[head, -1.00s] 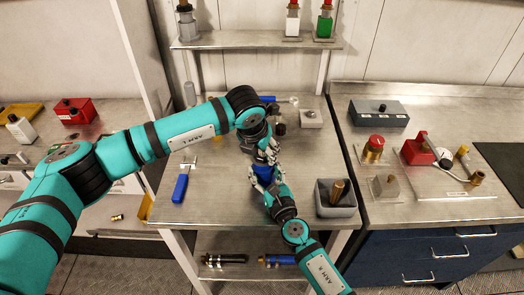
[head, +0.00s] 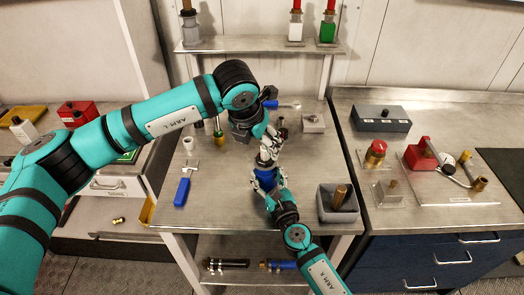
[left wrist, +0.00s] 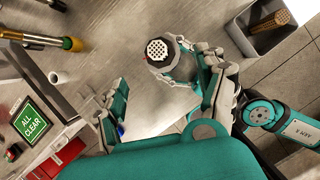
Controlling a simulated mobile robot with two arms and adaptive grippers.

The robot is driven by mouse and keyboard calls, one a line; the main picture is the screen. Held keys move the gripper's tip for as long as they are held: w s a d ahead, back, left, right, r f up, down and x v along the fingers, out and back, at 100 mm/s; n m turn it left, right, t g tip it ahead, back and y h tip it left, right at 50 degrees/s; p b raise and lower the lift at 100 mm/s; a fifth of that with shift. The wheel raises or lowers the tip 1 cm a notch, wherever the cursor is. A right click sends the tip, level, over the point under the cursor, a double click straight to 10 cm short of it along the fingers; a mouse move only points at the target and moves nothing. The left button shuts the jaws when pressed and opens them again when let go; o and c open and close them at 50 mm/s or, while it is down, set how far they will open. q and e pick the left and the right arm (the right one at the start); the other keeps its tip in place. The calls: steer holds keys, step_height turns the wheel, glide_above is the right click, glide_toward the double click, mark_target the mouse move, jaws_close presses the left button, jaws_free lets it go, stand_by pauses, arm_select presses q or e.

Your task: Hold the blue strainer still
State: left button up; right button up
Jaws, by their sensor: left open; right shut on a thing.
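The blue strainer (head: 264,178) is upright over the middle of the bench in the head view, and my right gripper (head: 266,184) is shut on it from the front. Its lower part is hidden by the fingers. Its round grey top (head: 264,159) shows above the blue part. In the left wrist view a round top with a dark hole pattern (left wrist: 158,48) faces the camera. My left gripper (head: 270,145) is open, just above and behind the strainer. In the left wrist view its fingers stand apart on either side below the top; I cannot tell whether they touch it.
A grey bin (head: 325,208) with a brown cylinder stands right of the strainer. A blue-handled tool (head: 182,190) lies at the bench's left. A white cup (head: 188,144) and a fitting (head: 310,121) stand further back.

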arm_select(q)
steer(key=shift+v, duration=2.05)
arm_select(e)
steer(key=o, duration=1.6)
